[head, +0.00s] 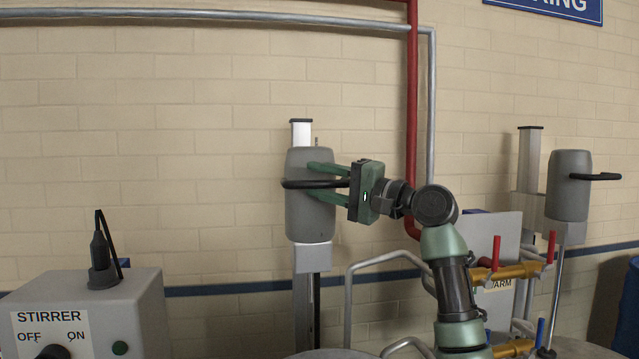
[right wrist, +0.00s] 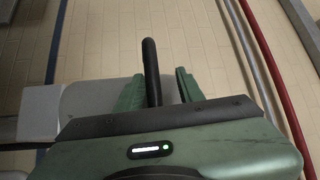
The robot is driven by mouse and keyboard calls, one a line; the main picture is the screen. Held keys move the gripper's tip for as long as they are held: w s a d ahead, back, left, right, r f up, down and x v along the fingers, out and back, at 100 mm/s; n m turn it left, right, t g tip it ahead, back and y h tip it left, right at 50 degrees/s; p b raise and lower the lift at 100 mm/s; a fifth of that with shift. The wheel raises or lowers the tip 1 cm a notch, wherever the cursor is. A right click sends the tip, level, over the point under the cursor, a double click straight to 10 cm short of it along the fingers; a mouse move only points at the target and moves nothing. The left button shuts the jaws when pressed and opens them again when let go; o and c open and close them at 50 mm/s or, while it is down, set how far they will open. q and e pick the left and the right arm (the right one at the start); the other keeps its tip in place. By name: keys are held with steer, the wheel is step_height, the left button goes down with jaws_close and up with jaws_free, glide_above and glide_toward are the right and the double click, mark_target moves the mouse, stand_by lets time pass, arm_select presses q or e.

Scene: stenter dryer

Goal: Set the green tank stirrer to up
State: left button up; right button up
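My right gripper (head: 314,180) is at this head, with one finger above and one below the handle. In the right wrist view, the black handle (right wrist: 150,60) passes between the two green fingers (right wrist: 160,76), which stand apart with a gap beside the bar. The grey head (right wrist: 88,97) lies behind them. My left gripper is not in view.
A second grey stirrer head (head: 568,190) with a black handle stands at right. A grey STIRRER switch box (head: 140,310) is at lower left. A red pipe (head: 412,110), grey rails and brass valves (head: 505,272) lie around my right arm. Tank tops show at the bottom edge.

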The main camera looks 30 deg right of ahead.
steer(key=shift+s+d+f, duration=0.1)
steer(key=shift+f, duration=0.1)
steer(key=b+v, duration=0.4)
steer(key=v, duration=0.2)
steer(key=shift+s+d, duration=0.1)
steer(key=shift+s, duration=0.05)
steer(key=shift+s+d, duration=0.25)
steer(key=shift+s, duration=0.25)
